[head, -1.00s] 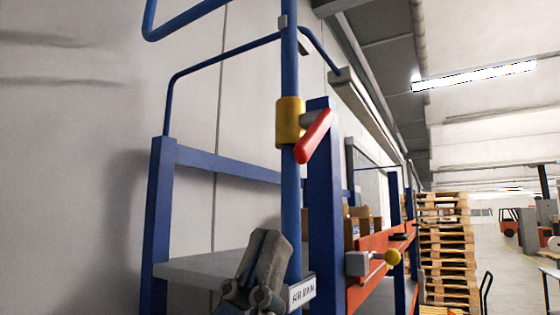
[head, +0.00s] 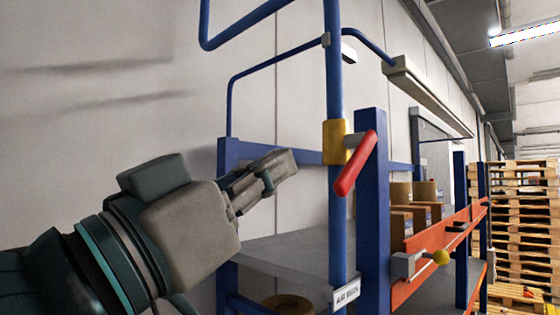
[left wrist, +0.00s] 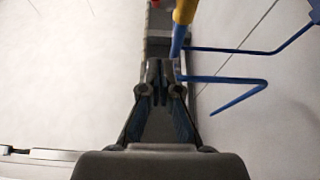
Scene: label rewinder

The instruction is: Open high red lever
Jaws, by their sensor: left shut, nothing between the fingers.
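The red lever (head: 356,163) sits on a yellow valve body (head: 334,142) on a vertical blue pipe (head: 335,230). It slants down to the left from its pivot in the head view. My left gripper (head: 285,163) is shut and empty, left of the valve and at about its height, apart from it. In the left wrist view the closed fingertips (left wrist: 160,68) point toward the blue pipe, and the yellow valve body (left wrist: 185,10) shows at the top edge. My right gripper is not in view.
A blue post (head: 372,220) stands just right of the lever. A grey shelf (head: 290,247) lies below my gripper.

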